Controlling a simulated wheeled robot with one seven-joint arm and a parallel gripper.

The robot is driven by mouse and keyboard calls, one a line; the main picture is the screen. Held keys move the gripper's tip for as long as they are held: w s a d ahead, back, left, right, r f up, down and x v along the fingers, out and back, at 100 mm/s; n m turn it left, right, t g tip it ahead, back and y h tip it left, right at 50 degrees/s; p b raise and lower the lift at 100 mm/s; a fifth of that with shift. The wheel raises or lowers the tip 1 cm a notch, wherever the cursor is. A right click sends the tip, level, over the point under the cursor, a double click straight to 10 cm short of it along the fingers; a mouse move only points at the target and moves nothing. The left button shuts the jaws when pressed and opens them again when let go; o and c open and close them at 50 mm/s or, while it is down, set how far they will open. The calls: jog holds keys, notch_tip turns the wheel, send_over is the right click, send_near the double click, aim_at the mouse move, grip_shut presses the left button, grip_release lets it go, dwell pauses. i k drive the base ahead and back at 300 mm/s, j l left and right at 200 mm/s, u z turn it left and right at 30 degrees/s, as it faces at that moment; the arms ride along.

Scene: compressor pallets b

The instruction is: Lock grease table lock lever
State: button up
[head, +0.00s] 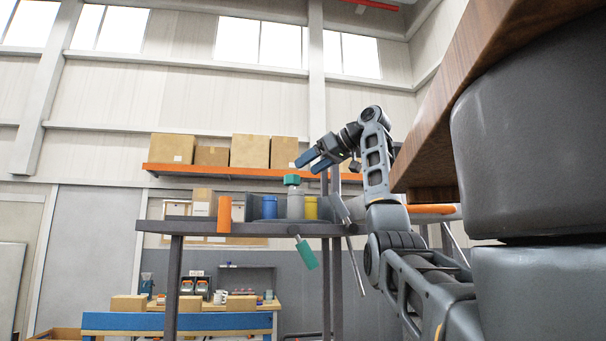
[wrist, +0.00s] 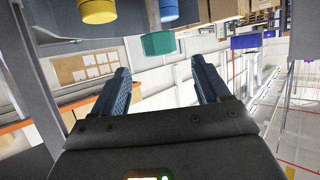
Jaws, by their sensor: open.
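The grease table (head: 275,231) is a dark metal table with containers on top. A lever with a teal handle (head: 305,254) hangs tilted below its front edge; I take this as the lock lever. My gripper (head: 314,161) is open and empty, above the tabletop and well above the lever, near a teal-capped grey bottle (head: 295,204). In the wrist view, my open gripper (wrist: 160,66) has a teal cylinder (wrist: 163,44) just beyond its fingertips; I cannot tell whether this is the cap or the lever handle.
Boxes (head: 250,151) sit on an orange shelf behind. A large wooden top (head: 440,110) overhangs on the right, close to my arm.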

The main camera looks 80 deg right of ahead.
aim_at(309, 259)
jog(key=k+j, duration=0.2)
jog(key=j, duration=0.15)
jog(key=k+j, duration=0.25)
jog(key=j, duration=0.15)
jog(key=k+j, duration=0.2)
jog(key=j, duration=0.15)
